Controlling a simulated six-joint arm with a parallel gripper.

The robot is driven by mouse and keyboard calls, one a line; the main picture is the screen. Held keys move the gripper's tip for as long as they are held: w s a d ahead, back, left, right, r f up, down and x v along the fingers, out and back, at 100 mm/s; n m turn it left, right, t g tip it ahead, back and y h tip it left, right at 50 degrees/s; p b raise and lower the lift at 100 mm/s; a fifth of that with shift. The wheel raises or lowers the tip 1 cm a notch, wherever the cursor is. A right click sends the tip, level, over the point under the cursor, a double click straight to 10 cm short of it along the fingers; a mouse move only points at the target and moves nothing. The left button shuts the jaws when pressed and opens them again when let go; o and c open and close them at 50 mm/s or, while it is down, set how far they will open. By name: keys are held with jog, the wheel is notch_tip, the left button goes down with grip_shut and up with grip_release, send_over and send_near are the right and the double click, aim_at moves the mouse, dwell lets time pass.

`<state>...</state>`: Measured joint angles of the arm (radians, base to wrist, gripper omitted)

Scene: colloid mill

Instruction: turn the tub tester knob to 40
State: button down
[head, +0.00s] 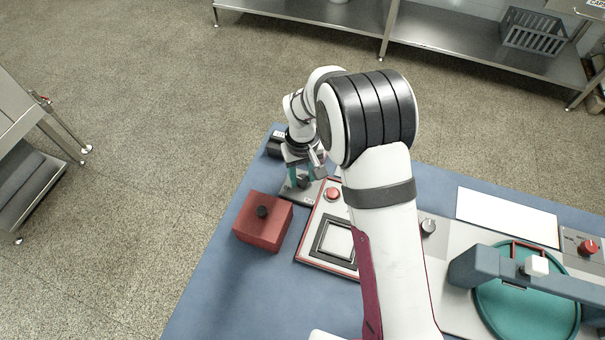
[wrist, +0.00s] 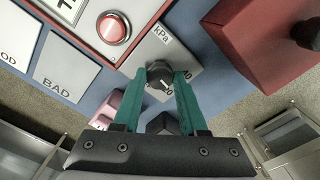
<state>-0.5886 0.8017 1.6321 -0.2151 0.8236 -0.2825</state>
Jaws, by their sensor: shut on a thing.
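The tester knob (wrist: 158,73) is a dark round knob with a light pointer mark, on a grey plate (wrist: 178,50) marked kPa. In the head view my gripper (head: 304,175) is over the grey plate (head: 293,195) near the far edge of the blue table. I cannot read the exact setting.
A red box (head: 263,222) with a black knob stands close to the left of the plate. A panel with a red button (head: 333,194) is close on the right. Farther right are another dial (head: 428,227), a white sheet (head: 507,217) and a teal round tub (head: 525,313).

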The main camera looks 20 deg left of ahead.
aim_at(302, 179)
jog(key=n, duration=0.3)
jog(key=shift+n, duration=2.1)
jog(key=shift+c, duration=2.2)
grip_release()
notch_tip(302, 179, up, 16)
jog(key=shift+f, duration=0.1)
